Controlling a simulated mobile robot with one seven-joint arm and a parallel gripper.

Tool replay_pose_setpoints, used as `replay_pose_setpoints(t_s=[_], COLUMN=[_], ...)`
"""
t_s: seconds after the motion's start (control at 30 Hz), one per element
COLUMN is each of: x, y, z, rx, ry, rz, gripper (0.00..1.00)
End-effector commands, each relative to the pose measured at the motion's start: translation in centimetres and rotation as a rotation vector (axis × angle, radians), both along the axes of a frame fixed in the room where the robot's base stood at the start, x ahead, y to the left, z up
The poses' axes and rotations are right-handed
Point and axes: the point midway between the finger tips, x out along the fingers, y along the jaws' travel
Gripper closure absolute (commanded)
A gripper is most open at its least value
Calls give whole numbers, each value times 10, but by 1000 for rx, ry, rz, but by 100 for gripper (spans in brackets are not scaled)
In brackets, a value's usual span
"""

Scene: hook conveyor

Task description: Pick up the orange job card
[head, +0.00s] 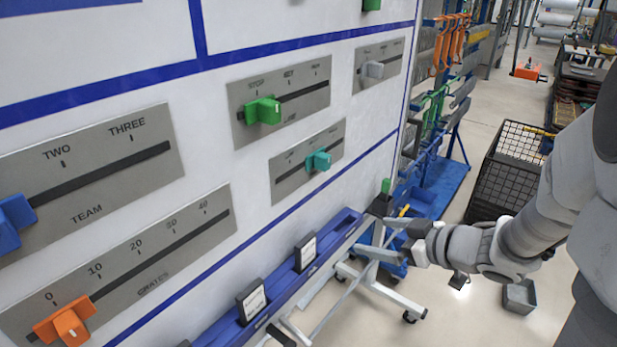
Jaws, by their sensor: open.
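I cannot clearly make out an orange job card in the head view. A small yellow-orange piece (404,210) shows just behind my gripper, too small to identify. My gripper (371,235) is open and empty, at the far end of the blue rail (345,224) below the white board. A dark holder (379,206) with a green piece (386,185) stands at that rail end, close to my fingertips. Two dark-framed white cards (251,300) (305,252) stand upright on the rail.
The white board carries slider plates with blue (14,219), orange (66,323), green (263,111), teal (319,161) and grey knobs. A wheeled frame (395,297) stands below my gripper. Black wire crates (508,170) and a grey bin (520,296) are at right.

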Motion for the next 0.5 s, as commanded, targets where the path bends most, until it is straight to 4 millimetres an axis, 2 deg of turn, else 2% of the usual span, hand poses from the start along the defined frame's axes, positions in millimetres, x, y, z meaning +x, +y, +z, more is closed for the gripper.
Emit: replay_pose_setpoints(t_s=[0.1, 0.23, 0.37, 0.5], x=[-16, -22, -13, 4], y=[12, 21, 37, 59], z=[-12, -17, -27, -41], rx=[75, 113, 120, 118], ry=[42, 61, 65, 64], rz=[88, 133, 143, 143], gripper=[0, 0, 0, 0])
